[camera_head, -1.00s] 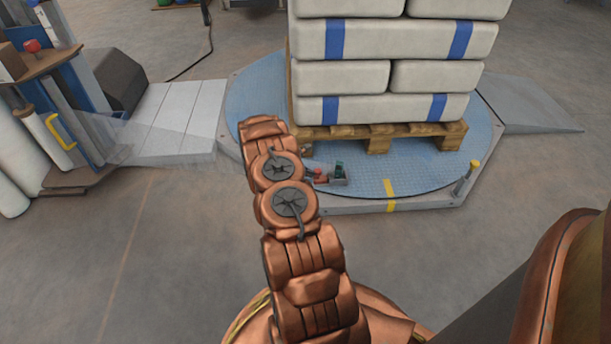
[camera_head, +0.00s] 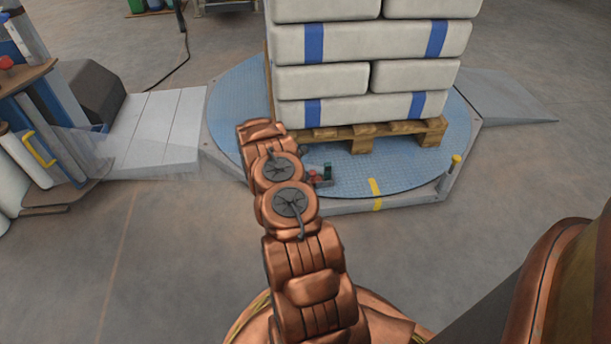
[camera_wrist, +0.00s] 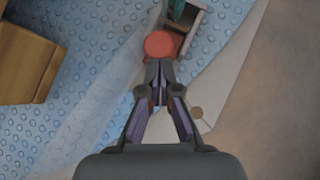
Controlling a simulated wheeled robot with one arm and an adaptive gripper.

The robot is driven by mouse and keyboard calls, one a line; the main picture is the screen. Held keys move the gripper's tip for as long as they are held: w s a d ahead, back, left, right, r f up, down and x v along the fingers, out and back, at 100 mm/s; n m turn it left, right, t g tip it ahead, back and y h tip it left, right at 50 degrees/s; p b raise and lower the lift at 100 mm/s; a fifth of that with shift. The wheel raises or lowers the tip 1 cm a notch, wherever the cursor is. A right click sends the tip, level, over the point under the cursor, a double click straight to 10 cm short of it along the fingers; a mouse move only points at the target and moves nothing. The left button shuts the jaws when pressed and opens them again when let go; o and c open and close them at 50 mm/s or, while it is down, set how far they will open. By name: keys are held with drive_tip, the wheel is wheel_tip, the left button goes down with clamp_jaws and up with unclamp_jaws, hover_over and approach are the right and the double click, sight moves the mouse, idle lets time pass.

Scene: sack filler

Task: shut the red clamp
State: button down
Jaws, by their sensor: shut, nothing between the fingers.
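The red clamp shows in the wrist view as a round red end (camera_wrist: 159,44), just beyond my gripper's fingertips. Beside it are a grey metal bracket (camera_wrist: 188,32) and a dark green part (camera_wrist: 180,10). In the head view the small red piece (camera_head: 313,177) sits at the near edge of the blue turntable (camera_head: 345,188), just right of my arm. My gripper (camera_wrist: 160,72) is shut and empty, its tips close to the red end; I cannot tell if they touch. In the head view my gripper is hidden behind my arm.
A wooden pallet (camera_head: 362,137) with stacked white sacks (camera_head: 368,42) stands on the turntable behind the clamp. A yellow-topped post (camera_head: 456,160) is at the right edge. A rack (camera_head: 32,75) with rolls stands at the left. The near floor (camera_head: 440,250) is clear.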

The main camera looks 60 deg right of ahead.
drive_tip(key=shift+a, duration=0.45)
drive_tip(key=a, duration=0.1)
drive_tip(key=w+a, duration=0.1)
drive_tip(key=shift+w+a+r+p, duration=0.15)
drive_tip(key=shift+a+p, duration=0.15)
drive_tip(key=shift+a, duration=0.1)
drive_tip(key=p+v, duration=0.3)
drive_tip(key=v, duration=0.7)
